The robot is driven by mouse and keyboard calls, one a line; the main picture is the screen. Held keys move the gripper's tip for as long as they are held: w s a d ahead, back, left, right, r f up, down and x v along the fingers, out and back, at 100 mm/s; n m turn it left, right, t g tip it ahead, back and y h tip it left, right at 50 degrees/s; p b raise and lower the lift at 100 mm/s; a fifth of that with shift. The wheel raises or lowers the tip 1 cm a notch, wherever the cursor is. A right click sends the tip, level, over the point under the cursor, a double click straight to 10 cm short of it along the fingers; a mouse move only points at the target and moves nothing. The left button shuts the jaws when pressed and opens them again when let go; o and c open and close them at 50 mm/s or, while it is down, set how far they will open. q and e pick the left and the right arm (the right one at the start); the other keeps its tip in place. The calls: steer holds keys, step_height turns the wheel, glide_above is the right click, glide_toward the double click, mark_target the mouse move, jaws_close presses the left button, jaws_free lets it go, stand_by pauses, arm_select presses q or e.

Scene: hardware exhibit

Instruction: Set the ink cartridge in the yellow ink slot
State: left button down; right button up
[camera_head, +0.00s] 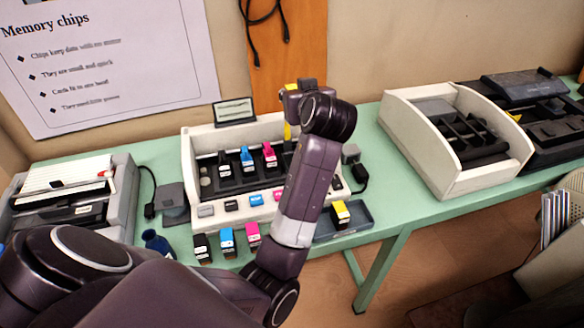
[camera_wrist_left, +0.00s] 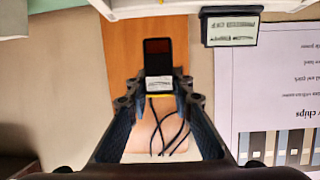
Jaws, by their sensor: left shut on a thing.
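My left gripper (camera_wrist_left: 161,98) is shut on an ink cartridge (camera_wrist_left: 158,58), which shows a dark body, a pale label and a yellow edge between the fingertips. In the head view the gripper's wrist end is over the right part of the white printer (camera_head: 190,160), and a yellow strip (camera_head: 288,131) shows just below it, probably the held cartridge. The dark ink carriage (camera_head: 207,171) holds black (camera_head: 225,170), cyan (camera_head: 247,160) and magenta (camera_head: 269,155) cartridges. My forearm hides the carriage's right end, so the yellow slot and any contact there cannot be seen. My right gripper is out of view.
Spare black (camera_head: 202,249), cyan (camera_head: 227,240) and magenta (camera_head: 252,235) cartridges stand in front of the printer. A small sign (camera_head: 234,111) stands behind. A cream open-topped machine (camera_head: 405,120) is at right.

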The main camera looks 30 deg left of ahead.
arm_select(q)
steer(key=shift+s+r, duration=0.1)
steer(key=shift+r, duration=0.2)
steer(key=shift+s+f+g, duration=0.1)
steer(key=shift+f+g, duration=0.15)
steer(key=shift+g, duration=0.05)
step_height(320, 180, down, 19)
steer(key=shift+f+p, duration=0.1)
steer(key=shift+p, duration=0.5)
steer(key=shift+n, duration=0.3)
steer(key=shift+f, duration=0.15)
steer(key=c, duration=2.2)
jaws_free()
steer(key=o, duration=0.5)
